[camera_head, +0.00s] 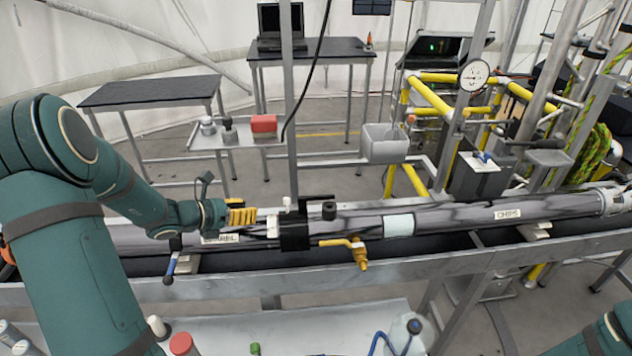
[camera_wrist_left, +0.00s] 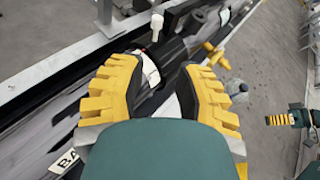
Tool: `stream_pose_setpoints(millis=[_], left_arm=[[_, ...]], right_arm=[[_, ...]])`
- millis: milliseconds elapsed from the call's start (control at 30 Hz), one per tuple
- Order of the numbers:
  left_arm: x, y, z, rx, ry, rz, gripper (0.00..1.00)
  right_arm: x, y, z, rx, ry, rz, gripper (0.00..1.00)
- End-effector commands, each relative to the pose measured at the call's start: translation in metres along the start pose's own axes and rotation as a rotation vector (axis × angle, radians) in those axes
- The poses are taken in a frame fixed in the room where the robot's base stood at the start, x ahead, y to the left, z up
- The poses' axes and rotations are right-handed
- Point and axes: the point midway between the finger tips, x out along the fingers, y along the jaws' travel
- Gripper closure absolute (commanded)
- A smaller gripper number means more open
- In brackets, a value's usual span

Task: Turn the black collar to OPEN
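The black collar (camera_head: 294,236) sits around the long dark tube (camera_head: 450,216) near the middle of the head view. A white peg stands at its top and a black knob (camera_head: 328,210) beside it. My left gripper (camera_head: 248,216) is just left of the collar, at the tube. In the left wrist view its two yellow fingers (camera_wrist_left: 162,72) are spread apart, with dark and white surfaces between and beyond them. The collar also shows beyond the fingertips (camera_wrist_left: 174,48); contact cannot be told. No OPEN mark is readable. My right gripper (camera_wrist_left: 276,119) shows small at the right of the left wrist view.
A brass valve with a yellow lever (camera_head: 358,252) sticks out at the tube's front, right of the collar. A blue-handled lever (camera_head: 170,267) hangs below the tube at left. The tube lies along a grey metal rail (camera_head: 400,272). A grey box (camera_head: 384,143) stands behind.

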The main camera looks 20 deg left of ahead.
Motion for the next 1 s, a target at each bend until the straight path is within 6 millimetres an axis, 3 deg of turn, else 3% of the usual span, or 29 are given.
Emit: stream_pose_setpoints(millis=[100, 233, 700, 1000], left_arm=[[-0.006, 0.007, 0.012, -0.024, -0.039, 0.021, 0.67], [0.006, 0.008, 0.012, -0.026, -0.042, 0.019, 0.67], [0.094, 0.008, 0.014, -0.023, -0.038, 0.016, 0.67], [0.127, 0.009, 0.016, -0.023, -0.039, 0.018, 0.67]], right_arm=[[-0.002, -0.001, -0.001, 0.001, 0.001, 0.0, 0.11], [-0.001, 0.0, 0.0, 0.001, 0.001, 0.0, 0.11], [0.0, 0.0, 0.0, 0.0, 0.0, 0.0, 0.11], [-0.001, 0.0, 0.0, 0.0, 0.0, 0.0, 0.11]])
